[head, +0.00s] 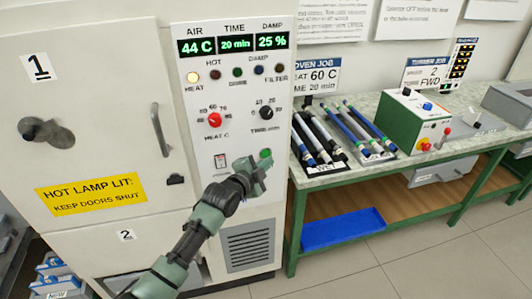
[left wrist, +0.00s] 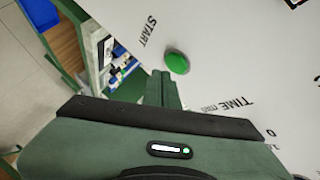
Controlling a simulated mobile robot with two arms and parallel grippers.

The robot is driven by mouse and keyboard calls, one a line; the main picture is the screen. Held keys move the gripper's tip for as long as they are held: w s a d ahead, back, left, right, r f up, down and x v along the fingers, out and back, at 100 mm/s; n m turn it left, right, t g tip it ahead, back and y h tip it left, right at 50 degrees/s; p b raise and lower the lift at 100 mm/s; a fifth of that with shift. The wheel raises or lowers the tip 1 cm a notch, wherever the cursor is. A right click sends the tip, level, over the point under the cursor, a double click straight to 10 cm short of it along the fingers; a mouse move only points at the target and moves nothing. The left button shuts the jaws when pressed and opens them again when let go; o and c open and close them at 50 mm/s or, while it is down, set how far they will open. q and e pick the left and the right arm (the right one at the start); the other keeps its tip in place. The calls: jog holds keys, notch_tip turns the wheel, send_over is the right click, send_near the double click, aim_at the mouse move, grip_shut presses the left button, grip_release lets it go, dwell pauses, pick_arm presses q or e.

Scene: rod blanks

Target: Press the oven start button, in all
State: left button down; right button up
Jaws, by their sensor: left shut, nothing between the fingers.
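The oven (head: 100,120) is a tall white cabinet with a control panel on its right side. Its displays read AIR 44 C, TIME 20 min and DAMP 25 %. The green start button (head: 265,154) sits low on the panel; the left wrist view shows it as a round green button (left wrist: 177,62) beside the word START. My left gripper (head: 258,168) is shut and empty, just below the button in the head view. In the left wrist view its fingers (left wrist: 162,82) end close to the button; I cannot tell whether they touch the panel. My right gripper is not in view.
A red-pointer heat knob (head: 214,119) and a black time knob (head: 267,113) sit above the button. The HEAT lamp (head: 193,77) is lit. A bench (head: 440,148) to the right holds rods on racks and a green-and-white control box (head: 415,120). A blue tray (head: 343,229) lies below.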

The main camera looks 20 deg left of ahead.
pick_arm(q)
jog(key=s+d+p, duration=0.1)
jog(key=s, duration=0.1)
jog(key=s+d+p, duration=0.2)
jog(key=shift+p, duration=0.3)
dwell(0.3)
jog(key=shift+a, duration=0.1)
dwell(0.5)
